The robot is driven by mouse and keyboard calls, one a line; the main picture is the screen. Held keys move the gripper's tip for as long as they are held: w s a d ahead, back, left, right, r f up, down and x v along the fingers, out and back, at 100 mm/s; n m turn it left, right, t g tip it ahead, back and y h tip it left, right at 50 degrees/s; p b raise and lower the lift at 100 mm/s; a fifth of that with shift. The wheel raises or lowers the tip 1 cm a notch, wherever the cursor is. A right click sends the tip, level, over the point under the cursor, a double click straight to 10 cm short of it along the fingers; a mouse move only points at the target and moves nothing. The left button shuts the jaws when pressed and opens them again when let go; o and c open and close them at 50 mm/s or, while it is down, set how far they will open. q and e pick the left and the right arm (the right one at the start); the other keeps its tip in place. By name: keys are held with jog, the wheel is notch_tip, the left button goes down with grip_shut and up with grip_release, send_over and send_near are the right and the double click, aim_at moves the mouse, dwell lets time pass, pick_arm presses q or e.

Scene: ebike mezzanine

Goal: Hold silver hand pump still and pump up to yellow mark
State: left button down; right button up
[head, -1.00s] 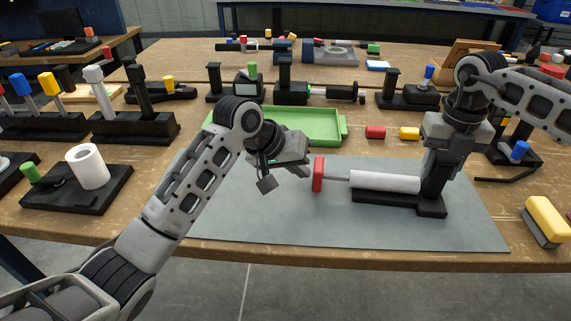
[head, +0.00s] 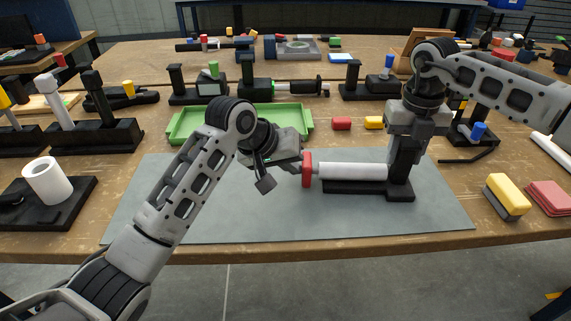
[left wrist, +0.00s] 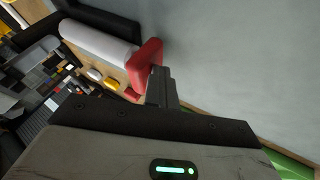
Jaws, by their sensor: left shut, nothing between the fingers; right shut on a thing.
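The silver hand pump (head: 352,171) lies level on its black base (head: 370,188) on a grey mat, its red handle (head: 307,170) at the left end. Little or no rod shows between handle and barrel. My left gripper (head: 293,166) is shut and empty, just left of the handle. In the left wrist view its dark fingers (left wrist: 160,88) are right against or very near the red handle (left wrist: 146,66). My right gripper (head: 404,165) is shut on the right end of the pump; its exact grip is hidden. I see no yellow mark on the pump.
A green tray (head: 180,128) stands behind my left gripper. A yellow-topped block (head: 507,195) is at right. The front of the grey mat (head: 290,222) is clear.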

pick_arm(q)
jog(key=shift+s+d, duration=0.1)
jog(key=shift+d, duration=0.05)
pick_arm(e)
jog(key=shift+a, duration=0.25)
pick_arm(q)
jog(key=a, duration=0.4)
jog(key=shift+a+r, duration=0.35)
jog(key=shift+r, duration=0.05)
pick_arm(e)
jog(key=shift+d, duration=0.15)
pick_arm(q)
jog(key=v, duration=0.9)
jog(key=a, duration=0.4)
jog(key=shift+w+a, duration=0.2)
jog(key=shift+a, duration=0.1)
